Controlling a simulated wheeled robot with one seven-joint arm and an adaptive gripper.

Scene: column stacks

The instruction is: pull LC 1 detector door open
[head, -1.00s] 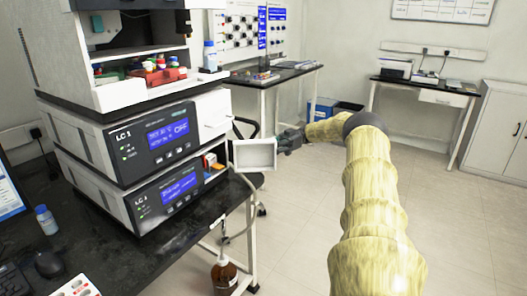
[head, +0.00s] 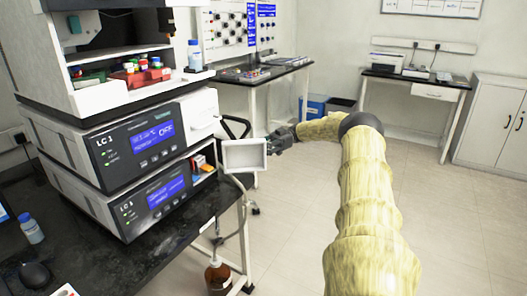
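The LC 1 stack stands on the black bench at left. Its lower unit (head: 158,198) has a white detector door (head: 245,156) swung out at its right end, facing me. Behind the door's hinge side, the open bay (head: 203,167) shows red and orange parts. My gripper (head: 272,143), dark and small, is at the door's right edge and appears to touch it. Its fingertips are too small and partly hidden to tell whether they are closed on the edge. The upper LC 1 unit (head: 145,143) has its white right end closed.
A brown bottle (head: 218,275) hangs or stands below the bench edge, with a tube above. The floor (head: 285,225) right of the bench is clear.

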